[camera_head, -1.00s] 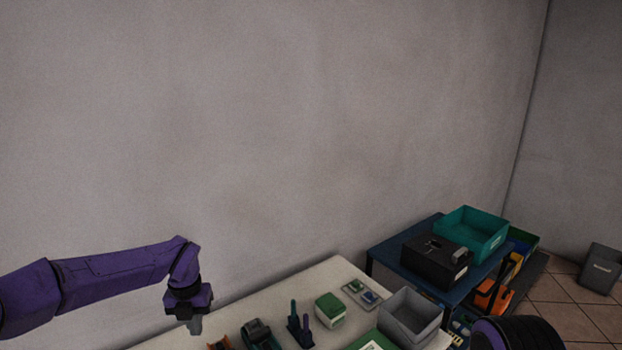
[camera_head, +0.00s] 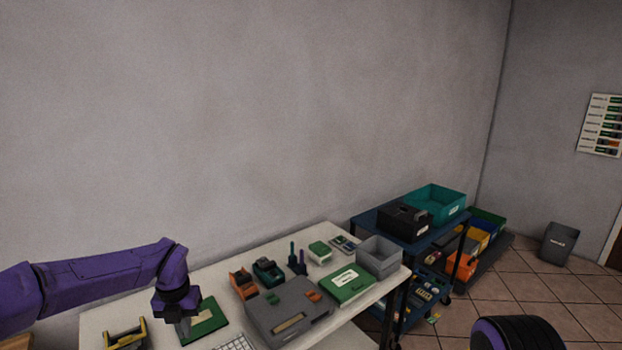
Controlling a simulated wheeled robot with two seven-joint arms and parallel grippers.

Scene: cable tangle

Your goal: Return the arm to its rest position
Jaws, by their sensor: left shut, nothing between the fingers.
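My left arm comes in from the left, purple, with its wrist bent down. Its left gripper (camera_head: 184,328) points down over the left part of the white table, in front of a green board (camera_head: 208,318). The gripper is shut and empty; it looks close to the board, and I cannot tell the exact height. My right gripper is not in view; only a dark rounded part with purple, likely of my right arm, shows at the bottom right.
The white table (camera_head: 322,240) holds a grey case (camera_head: 288,312), a green box (camera_head: 347,287), a grey bin (camera_head: 379,255) and a yellow-black tool (camera_head: 127,335). A blue cart (camera_head: 366,220) with a teal crate (camera_head: 436,203) stands right of it.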

